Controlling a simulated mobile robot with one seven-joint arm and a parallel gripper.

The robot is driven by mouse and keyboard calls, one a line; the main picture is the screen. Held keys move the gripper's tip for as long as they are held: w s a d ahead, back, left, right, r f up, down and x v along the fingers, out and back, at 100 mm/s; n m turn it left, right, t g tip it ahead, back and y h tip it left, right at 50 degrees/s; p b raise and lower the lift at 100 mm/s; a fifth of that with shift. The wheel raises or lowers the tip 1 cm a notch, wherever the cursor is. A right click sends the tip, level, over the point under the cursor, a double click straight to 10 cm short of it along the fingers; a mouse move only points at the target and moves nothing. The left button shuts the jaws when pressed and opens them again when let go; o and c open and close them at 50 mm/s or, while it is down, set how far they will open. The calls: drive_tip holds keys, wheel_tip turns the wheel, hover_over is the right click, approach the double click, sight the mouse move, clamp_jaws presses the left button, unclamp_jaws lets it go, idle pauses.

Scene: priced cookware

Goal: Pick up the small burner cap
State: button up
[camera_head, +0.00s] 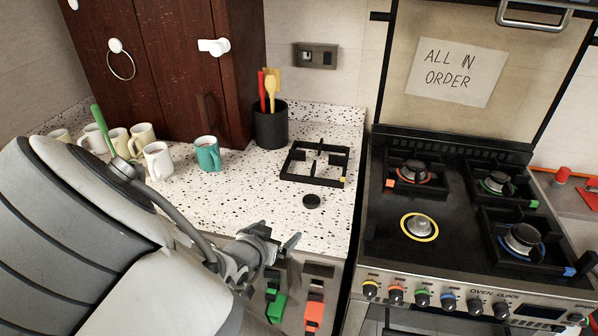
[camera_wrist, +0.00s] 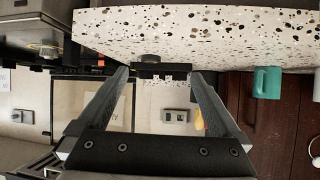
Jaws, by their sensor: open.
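The small burner cap (camera_head: 312,201) is a dark round disc lying flat on the speckled counter, in front of a loose black grate (camera_head: 318,181). In the wrist view the cap (camera_wrist: 150,58) shows as a low dark shape just beyond the fingertips, between their lines, with the grate behind it. My gripper (camera_head: 280,238) is at the counter's front edge, to the left of and nearer than the cap, and apart from it. In the wrist view my gripper (camera_wrist: 160,76) has its two fingers wide apart with nothing between them.
The stove (camera_head: 390,235) stands to the right across a narrow gap; its front left burner is bare with a yellow ring. A black utensil pot (camera_head: 270,127), a teal mug (camera_head: 207,155) and several pale mugs stand further back. The counter around the cap is clear.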

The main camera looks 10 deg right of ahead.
drive_tip(key=r+h, duration=0.1)
drive_tip(key=t+b, duration=0.1)
drive_tip(key=b, duration=0.2)
approach(311, 200)
drive_tip(key=shift+w+d+f, duration=0.15)
drive_tip(key=shift+w+f, duration=0.3)
drive_tip(key=shift+w, duration=0.15)
drive_tip(key=shift+w+d+f, duration=0.15)
drive_tip(key=shift+w+f, duration=0.25)
drive_tip(key=shift+w, duration=0.25)
drive_tip(key=shift+d+r+b+x, duration=0.1)
drive_tip(key=shift+d+b+x, duration=0.05)
drive_tip(key=shift+x, duration=0.7)
drive_tip(key=shift+d+r+b+x, duration=0.1)
drive_tip(key=shift+b+x, duration=0.1)
drive_tip(key=shift+x, duration=0.7)
drive_tip(key=shift+d+r+b+x, duration=0.1)
drive_tip(key=shift+d+b+x, duration=0.05)
drive_tip(key=shift+x, duration=0.7)
drive_tip(key=shift+s, duration=0.15)
drive_tip(key=shift+c, duration=0.2)
drive_tip(key=c, duration=1.4)
